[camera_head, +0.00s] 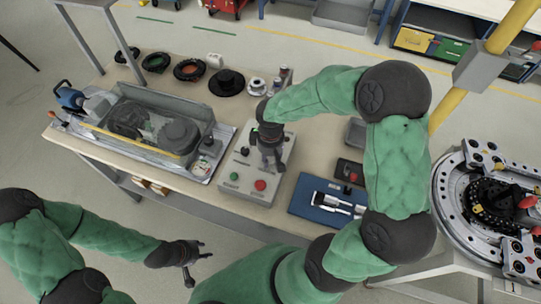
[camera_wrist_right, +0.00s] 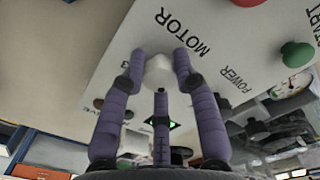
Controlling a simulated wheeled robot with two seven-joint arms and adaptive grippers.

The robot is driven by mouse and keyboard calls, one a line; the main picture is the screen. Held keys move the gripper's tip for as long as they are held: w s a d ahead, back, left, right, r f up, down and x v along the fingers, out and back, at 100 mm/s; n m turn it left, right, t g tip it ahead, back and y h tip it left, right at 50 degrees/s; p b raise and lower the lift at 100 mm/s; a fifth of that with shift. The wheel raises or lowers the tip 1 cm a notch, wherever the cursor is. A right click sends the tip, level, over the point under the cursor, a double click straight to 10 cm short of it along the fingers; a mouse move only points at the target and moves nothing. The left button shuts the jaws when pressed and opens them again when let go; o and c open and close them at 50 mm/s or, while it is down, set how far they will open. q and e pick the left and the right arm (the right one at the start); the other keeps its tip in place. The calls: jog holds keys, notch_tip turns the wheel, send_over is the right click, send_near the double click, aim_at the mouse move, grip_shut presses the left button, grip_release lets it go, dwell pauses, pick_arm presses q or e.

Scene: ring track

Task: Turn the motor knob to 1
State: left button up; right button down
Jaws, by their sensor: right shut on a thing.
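The pale control box (camera_head: 232,195) stands on the table. The right wrist view shows its panel (camera_wrist_right: 95,60) with the word MOTOR and a digit that looks like 3. The pale motor knob (camera_wrist_right: 158,72) sits below MOTOR. My right gripper (camera_head: 270,160) is over the upper part of the box; in the right wrist view its purple fingers (camera_wrist_right: 160,82) are shut around the knob. The knob's pointer is hidden, so its setting cannot be read. My left gripper (camera_head: 197,260) is open and empty, off the table's front edge.
The box also bears a green button (camera_head: 234,176) and a red button (camera_head: 260,184). A grey machine in a tray (camera_head: 95,140) stands left. A blue case (camera_head: 305,207) lies right. Rings and a black disc (camera_head: 227,83) line the back.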

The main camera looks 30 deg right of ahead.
jog(key=shift+n, duration=0.3)
jog(key=c, duration=0.9)
grip_release()
jog(key=shift+r, duration=0.1)
notch_tip(320, 180, up, 12)
jog(key=shift+f, duration=0.1)
jog(key=shift+f, duration=0.1)
